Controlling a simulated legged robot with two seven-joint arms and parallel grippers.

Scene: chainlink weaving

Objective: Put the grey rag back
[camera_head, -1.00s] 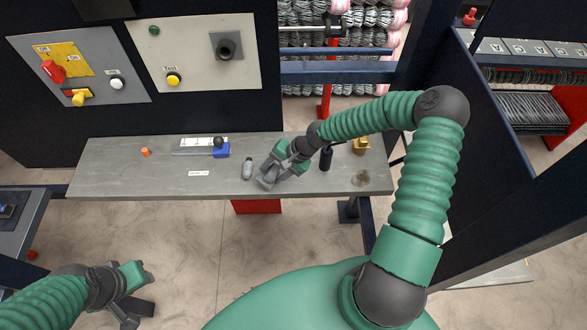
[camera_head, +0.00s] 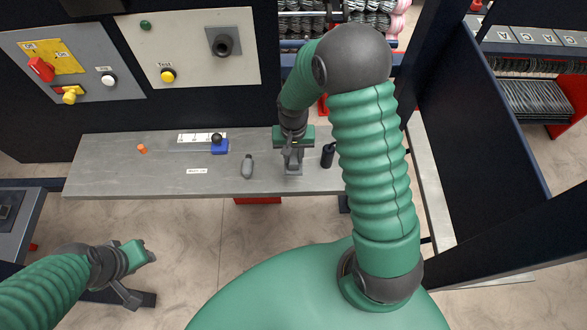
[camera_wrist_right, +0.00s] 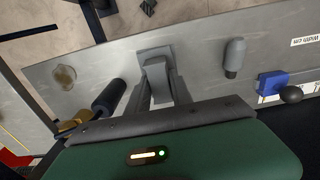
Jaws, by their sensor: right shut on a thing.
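My right gripper (camera_head: 293,168) is over the middle-right of the grey bench, pointing down. In the right wrist view its fingers (camera_wrist_right: 158,85) are closed around a small plain grey piece (camera_wrist_right: 155,54), which I take for the grey rag. The piece is at the fingertips, over the bench top; I cannot tell whether it touches the surface. In the head view it blends with the grey fingers. My left gripper (camera_head: 142,276) is open and empty, low at the left, above the floor and away from the bench.
The bench (camera_head: 110,175) holds a grey bottle (camera_head: 247,167), a black cylinder (camera_head: 328,155), a blue block with a black knob (camera_head: 219,146) and an orange piece (camera_head: 142,148). A round brownish patch (camera_wrist_right: 64,76) and a yellow object (camera_wrist_right: 74,123) show in the wrist view.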

